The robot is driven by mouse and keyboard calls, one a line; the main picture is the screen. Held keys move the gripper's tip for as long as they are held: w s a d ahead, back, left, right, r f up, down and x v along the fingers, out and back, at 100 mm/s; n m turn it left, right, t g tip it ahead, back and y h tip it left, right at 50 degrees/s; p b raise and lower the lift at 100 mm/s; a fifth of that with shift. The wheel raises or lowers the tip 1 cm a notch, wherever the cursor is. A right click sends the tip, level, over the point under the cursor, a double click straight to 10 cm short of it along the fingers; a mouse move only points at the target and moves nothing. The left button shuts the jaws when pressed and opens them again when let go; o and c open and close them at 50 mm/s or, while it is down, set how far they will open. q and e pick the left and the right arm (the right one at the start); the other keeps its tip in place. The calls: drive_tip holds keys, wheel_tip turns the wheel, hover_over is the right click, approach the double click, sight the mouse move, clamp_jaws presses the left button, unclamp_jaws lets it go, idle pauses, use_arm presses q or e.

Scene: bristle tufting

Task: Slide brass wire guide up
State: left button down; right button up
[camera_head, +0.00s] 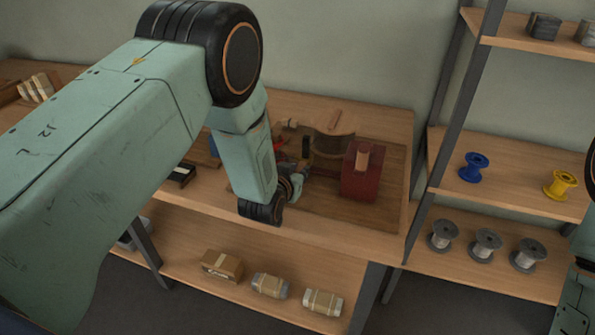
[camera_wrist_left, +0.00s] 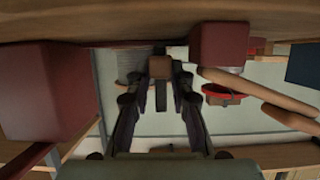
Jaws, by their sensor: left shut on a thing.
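My left gripper (camera_head: 297,172) reaches low over the bench from the left, beside a machine with a dark red block. In the left wrist view, its two dark fingers (camera_wrist_left: 160,78) are closed on a small brown block on a dark post, apparently the brass wire guide (camera_wrist_left: 160,66). In the head view the guide cannot be told apart behind my wrist and the machine parts. The red block (camera_head: 360,180) with a wooden peg on top stands right of the gripper. My right gripper is out of view; only part of that arm shows at the right edge.
In the wrist view, red blocks flank the fingers, left (camera_wrist_left: 45,95) and right (camera_wrist_left: 218,45), and a wooden rod (camera_wrist_left: 255,90) lies close on the right. Shelves (camera_head: 530,180) with spools stand to the right.

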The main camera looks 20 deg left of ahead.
use_arm(q)
drive_tip(key=shift+w+r+p, duration=0.1)
drive_tip(key=shift+r+p, duration=1.05)
drive_tip(key=shift+r, duration=0.6)
drive_tip(key=shift+f, duration=0.1)
drive_tip(key=c, duration=1.5)
unclamp_jaws()
drive_tip(key=o, duration=0.3)
drive_tip(key=shift+o, duration=0.2)
